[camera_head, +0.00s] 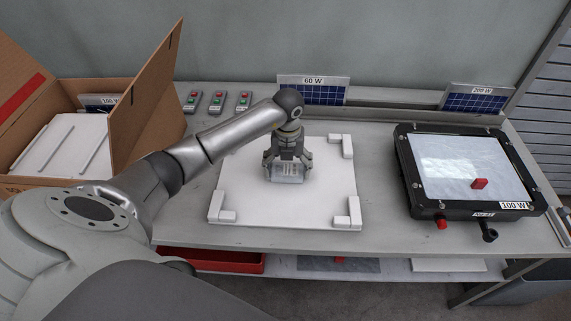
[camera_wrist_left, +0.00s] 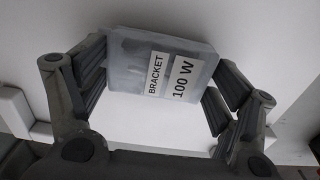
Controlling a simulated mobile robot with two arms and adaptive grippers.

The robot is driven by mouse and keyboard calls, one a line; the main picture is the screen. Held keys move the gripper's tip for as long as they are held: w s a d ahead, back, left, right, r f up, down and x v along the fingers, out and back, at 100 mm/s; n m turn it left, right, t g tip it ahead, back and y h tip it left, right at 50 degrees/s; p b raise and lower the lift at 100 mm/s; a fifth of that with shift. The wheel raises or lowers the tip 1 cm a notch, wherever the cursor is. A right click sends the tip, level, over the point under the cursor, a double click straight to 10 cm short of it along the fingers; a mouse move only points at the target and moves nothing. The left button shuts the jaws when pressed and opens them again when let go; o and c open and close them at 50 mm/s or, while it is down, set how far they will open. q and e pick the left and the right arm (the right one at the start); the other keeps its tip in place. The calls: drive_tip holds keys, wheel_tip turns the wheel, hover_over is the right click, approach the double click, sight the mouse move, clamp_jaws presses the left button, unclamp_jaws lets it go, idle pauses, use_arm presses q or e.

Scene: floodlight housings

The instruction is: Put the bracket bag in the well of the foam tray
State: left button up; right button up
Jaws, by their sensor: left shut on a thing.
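The bracket bag (camera_head: 287,173) is a pale, translucent packet, labelled "BRACKET" and "100 W" in the left wrist view (camera_wrist_left: 160,68). My left gripper (camera_head: 287,166) points down and is shut on it, with a finger on each side in the left wrist view (camera_wrist_left: 158,88). The bag is over the middle of a white foam tray (camera_head: 247,202) with raised corner blocks on the table. I cannot make out a well there, and the gripper and bag hide part of the surface. I cannot tell whether the bag touches the tray. My right gripper is not in view.
An open cardboard box (camera_head: 146,105) at the left holds a white slotted piece (camera_head: 62,150). A black floodlight housing (camera_head: 405,165) labelled "100 W", with a red block (camera_head: 479,184) on its glass, lies at the right. Solar panels (camera_head: 313,94) and several button boxes (camera_head: 217,101) line the back.

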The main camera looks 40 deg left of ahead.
sight(287, 169)
use_arm(q)
drive_tip(key=o, duration=0.8)
drive_tip(key=shift+w+f, duration=0.1)
drive_tip(key=shift+f, duration=0.1)
drive_tip(key=shift+o, duration=0.8)
drive_tip(key=shift+a, duration=0.2)
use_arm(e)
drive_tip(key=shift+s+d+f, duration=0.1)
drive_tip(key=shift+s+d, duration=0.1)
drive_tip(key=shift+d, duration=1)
use_arm(q)
drive_tip(key=shift+d+r, duration=0.1)
drive_tip(key=shift+d, duration=0.05)
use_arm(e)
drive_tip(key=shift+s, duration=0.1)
use_arm(q)
drive_tip(key=shift+r, duration=0.2)
wheel_tip(287, 169, up, 12)
drive_tip(key=b, duration=0.1)
drive_tip(key=shift+b, duration=0.3)
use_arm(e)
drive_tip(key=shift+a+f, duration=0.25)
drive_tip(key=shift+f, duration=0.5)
use_arm(q)
drive_tip(key=shift+f, duration=0.2)
